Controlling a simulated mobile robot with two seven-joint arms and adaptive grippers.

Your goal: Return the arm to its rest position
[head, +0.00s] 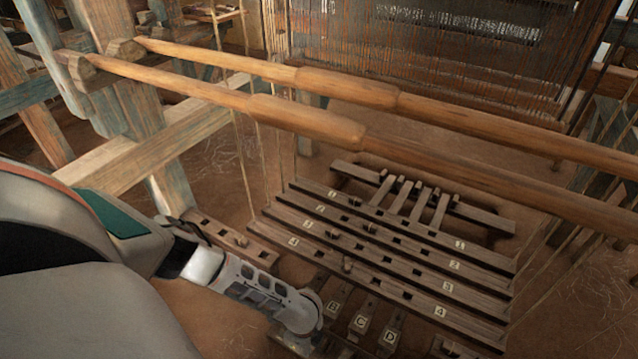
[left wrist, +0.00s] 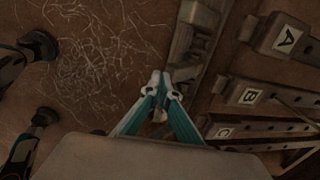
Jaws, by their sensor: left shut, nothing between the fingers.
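My left arm (head: 265,290) comes in from the left in the head view, its wrist low beside the lettered wooden blocks at the front of the treadle frame. The fingers are hidden there under the wrist. In the left wrist view my left gripper (left wrist: 158,88) shows two teal fingers with pale tips meeting, shut and empty. It is above the pit floor, beside a wooden beam (left wrist: 187,45). The blocks A (left wrist: 285,38), B (left wrist: 250,95) and C (left wrist: 225,132) lie to its right.
Numbered wooden bars with peg holes (head: 400,250) lie right of the arm. Two long wooden rollers (head: 310,118) cross above, with warp threads (head: 420,50) behind. A worn blue-painted post (head: 135,110) stands at left. Earthen floor (head: 215,320) is open near the arm.

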